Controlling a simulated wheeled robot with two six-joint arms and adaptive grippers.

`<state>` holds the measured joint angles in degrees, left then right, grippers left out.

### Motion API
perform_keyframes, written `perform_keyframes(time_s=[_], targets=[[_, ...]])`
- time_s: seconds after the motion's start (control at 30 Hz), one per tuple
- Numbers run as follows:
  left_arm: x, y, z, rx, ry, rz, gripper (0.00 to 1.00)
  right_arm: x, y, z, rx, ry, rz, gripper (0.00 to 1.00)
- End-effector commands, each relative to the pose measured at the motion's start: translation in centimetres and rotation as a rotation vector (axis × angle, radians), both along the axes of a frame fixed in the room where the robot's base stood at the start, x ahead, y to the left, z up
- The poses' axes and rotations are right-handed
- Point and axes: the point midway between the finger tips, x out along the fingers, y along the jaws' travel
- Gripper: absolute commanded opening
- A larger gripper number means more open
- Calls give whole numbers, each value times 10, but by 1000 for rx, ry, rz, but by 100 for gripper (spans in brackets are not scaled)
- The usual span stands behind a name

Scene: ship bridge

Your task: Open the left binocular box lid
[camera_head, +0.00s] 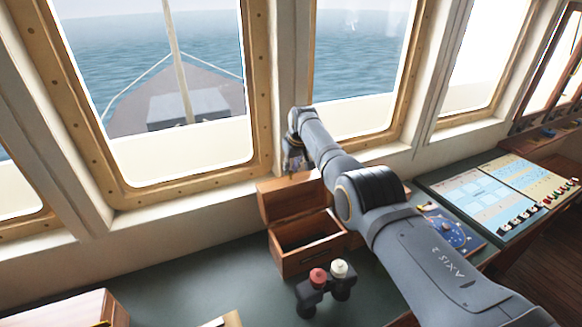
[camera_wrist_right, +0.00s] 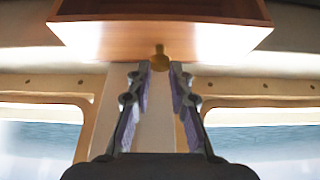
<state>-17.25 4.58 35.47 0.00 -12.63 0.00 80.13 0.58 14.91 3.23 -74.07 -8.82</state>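A wooden box (camera_head: 306,262) stands on the green counter below the window. Its lid (camera_head: 290,197) stands raised at the back, and the inside shows dark. My right gripper (camera_head: 296,166) is just above the lid's upper edge. In the right wrist view the lid (camera_wrist_right: 160,38) fills the top, with a small brass knob (camera_wrist_right: 160,56) at its edge. The fingers of my right gripper (camera_wrist_right: 161,68) are apart, with the knob at their tips; I cannot tell whether they touch it. My left gripper is not in view.
Another wooden box (camera_head: 68,310) is cut off at the lower left. A small wooden item (camera_head: 222,320) shows at the bottom edge. A chart and switch console (camera_head: 505,190) is at the right. The counter (camera_head: 190,275) left of the open box is clear. Window frames stand close behind.

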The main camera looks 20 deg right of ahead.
Motion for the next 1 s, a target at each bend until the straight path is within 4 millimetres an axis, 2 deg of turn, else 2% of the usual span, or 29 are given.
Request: perform_keyframes(time_s=[0.03, 0.2, 0.63, 0.87, 1.0], targets=[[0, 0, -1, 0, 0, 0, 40, -5, 1, -10, 1, 22, 1, 25], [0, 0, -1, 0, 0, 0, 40, -3, 0, -6, 1, 14, 1, 46], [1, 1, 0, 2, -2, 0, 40, -2, 0, 3, 0, 5, 0, 46], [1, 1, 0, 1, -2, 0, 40, -13, -2, 29, 1, 2, 0, 46], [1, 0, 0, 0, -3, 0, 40, -26, -4, 64, 1, 3, 0, 46]])
